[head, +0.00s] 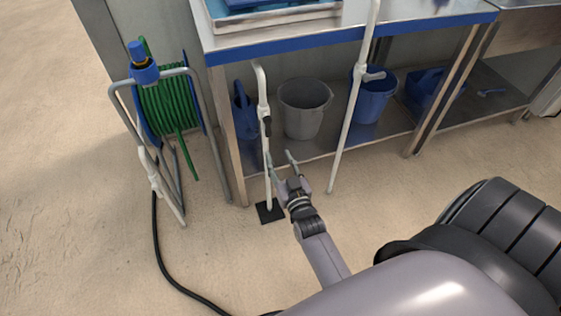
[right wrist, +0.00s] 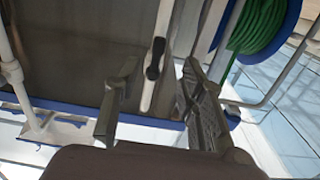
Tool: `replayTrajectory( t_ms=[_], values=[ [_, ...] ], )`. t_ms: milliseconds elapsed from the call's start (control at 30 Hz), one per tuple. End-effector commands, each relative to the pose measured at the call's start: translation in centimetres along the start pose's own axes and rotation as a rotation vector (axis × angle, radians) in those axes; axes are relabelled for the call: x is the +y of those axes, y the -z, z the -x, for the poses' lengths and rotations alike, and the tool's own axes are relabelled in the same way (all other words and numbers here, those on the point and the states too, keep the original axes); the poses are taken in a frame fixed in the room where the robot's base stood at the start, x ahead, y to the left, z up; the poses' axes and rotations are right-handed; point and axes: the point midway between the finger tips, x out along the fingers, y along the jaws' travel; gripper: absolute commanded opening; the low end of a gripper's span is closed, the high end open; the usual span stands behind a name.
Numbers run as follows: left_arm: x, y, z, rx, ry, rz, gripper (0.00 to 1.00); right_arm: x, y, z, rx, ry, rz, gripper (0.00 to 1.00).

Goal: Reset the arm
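My right gripper (head: 280,160) is in the middle of the head view, in front of the bench. Its two fingers are apart, with nothing held between them. In the right wrist view the gripper (right wrist: 155,100) is also open. The standpipe (right wrist: 147,95) and its black handle (right wrist: 154,58) show between the fingers there; I cannot tell whether a finger touches the pipe. My left gripper is not in view.
A steel bench with a blue edge (head: 350,35) holds a grey bucket (head: 303,110) and blue bucket (head: 371,98) on its lower shelf. A second white pipe (head: 352,110) stands to the right. A green hose reel (head: 168,107) and black hose (head: 165,258) are left.

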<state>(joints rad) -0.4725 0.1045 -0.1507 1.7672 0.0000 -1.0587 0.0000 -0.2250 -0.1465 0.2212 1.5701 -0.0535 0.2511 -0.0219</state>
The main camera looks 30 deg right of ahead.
Motion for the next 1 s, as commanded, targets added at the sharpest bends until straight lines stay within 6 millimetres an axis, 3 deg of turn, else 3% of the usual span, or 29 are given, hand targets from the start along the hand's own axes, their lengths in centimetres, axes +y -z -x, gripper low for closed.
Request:
replayTrajectory(
  t_ms=[667,767,867,1000],
  values=[
    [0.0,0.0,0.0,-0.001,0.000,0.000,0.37,-0.1,-0.2,0.7,-0.011,0.004,0.002,0.37],
    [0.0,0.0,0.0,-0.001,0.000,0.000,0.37,-0.7,-1.8,1.1,-0.084,0.029,0.011,0.37],
    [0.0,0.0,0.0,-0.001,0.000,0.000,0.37,-1.8,-5.2,2.6,-0.250,0.081,0.036,0.37],
    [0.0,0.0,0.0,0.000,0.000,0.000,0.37,-3.6,-11.5,7.5,-0.574,0.174,0.098,0.37]
  ],
)
